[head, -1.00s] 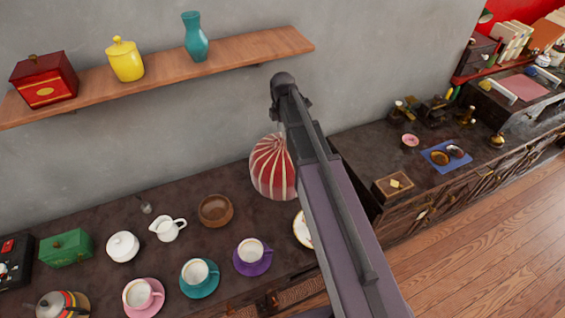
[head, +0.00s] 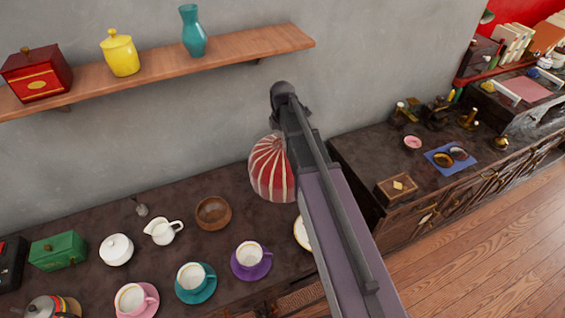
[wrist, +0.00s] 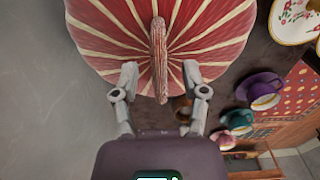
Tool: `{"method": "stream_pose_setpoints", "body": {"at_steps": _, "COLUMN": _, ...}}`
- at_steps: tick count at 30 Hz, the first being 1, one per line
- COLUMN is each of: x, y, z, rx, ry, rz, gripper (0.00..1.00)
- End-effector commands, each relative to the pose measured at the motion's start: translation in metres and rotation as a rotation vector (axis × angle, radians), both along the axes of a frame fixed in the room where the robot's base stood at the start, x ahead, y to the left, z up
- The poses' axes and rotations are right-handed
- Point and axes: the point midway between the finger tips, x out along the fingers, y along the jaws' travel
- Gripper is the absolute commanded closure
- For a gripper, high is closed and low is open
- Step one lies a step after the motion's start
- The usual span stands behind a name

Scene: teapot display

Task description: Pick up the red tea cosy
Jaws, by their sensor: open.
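The red tea cosy (head: 270,168), with cream stripes, stands on the dark countertop near the wall, partly hidden behind my arm in the head view. In the wrist view the tea cosy (wrist: 215,30) fills the upper middle, and its braided top loop (wrist: 158,60) points toward the camera. My gripper (wrist: 157,80) is open, one finger on each side of the loop's lower end. The fingers look apart from the loop; whether they touch the cosy's cloth I cannot tell. The gripper is hidden behind my arm in the head view.
A wooden bowl (head: 213,212) and a purple cup (head: 249,254) stand left of the cosy. A patterned plate (head: 301,233) is partly hidden by my arm. A wooden shelf (head: 160,70) with a red box, yellow jar and teal vase hangs above.

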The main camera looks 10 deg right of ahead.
Motion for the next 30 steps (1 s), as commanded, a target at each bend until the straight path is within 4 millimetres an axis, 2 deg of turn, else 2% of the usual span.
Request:
{"method": "stream_pose_setpoints", "body": {"at_steps": 6, "x": 0.0001, "y": 0.0001, "z": 0.0, "rx": 0.0, "ry": 0.0, "rz": 0.0, "gripper": 0.43}}
{"method": "stream_pose_setpoints", "body": {"at_steps": 8, "x": 0.0, "y": 0.0001, "z": 0.0, "rx": 0.0, "ry": 0.0, "rz": 0.0, "gripper": 0.58}}
{"method": "stream_pose_setpoints", "body": {"at_steps": 12, "x": 0.0001, "y": 0.0001, "z": 0.0, "rx": 0.0, "ry": 0.0, "rz": 0.0, "gripper": 0.99}}
{"method": "stream_pose_setpoints", "body": {"at_steps": 30, "x": -0.0001, "y": 0.0005, "z": 0.0033, "rx": 0.0, "ry": 0.0, "rz": 0.001, "gripper": 1.0}}
